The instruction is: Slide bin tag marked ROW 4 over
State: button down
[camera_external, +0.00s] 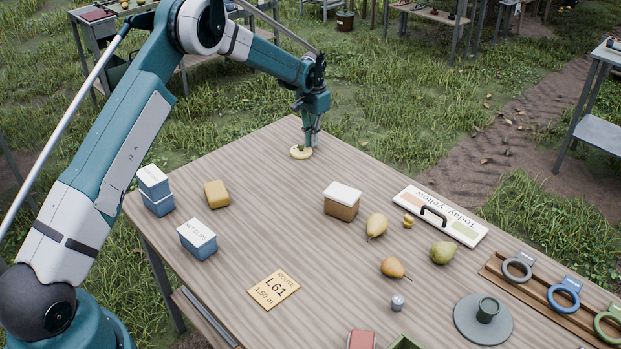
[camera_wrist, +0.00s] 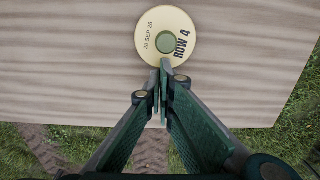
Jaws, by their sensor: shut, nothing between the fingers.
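The bin tag marked ROW 4 (camera_wrist: 150,47) is a round, pale yellow disc with a green centre, also printed 20 SEP 26. It lies flat on the wooden table near its far corner, where it also shows in the external view (camera_external: 297,153). My gripper (camera_wrist: 163,65) is shut, with no object between its fingers. Its fingertips reach down over the tag's lower edge, beside the green centre, in the wrist view. In the external view my gripper (camera_external: 312,140) points down at the tag's right side. Whether the tips touch the tag I cannot tell.
The table (camera_external: 255,200) is bare around the tag, and its edge lies close by. A yellow block (camera_external: 216,194) and an L61 card (camera_external: 273,289) lie left.

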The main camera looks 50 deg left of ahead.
jog(key=shift+s, duration=0.5)
jog(key=s+b, duration=0.4)
jog(key=s, duration=1.6)
jog(key=shift+s, duration=0.2)
jog(key=shift+w, duration=0.1)
jog(key=shift+w+b, duration=0.5)
jog(key=shift+w, duration=1.2)
jog(key=shift+w+r, duration=0.2)
jog(key=shift+w, duration=0.05)
notch_tip(320, 180, up, 10)
jog(key=p, duration=0.1)
jog(key=shift+f, duration=0.2)
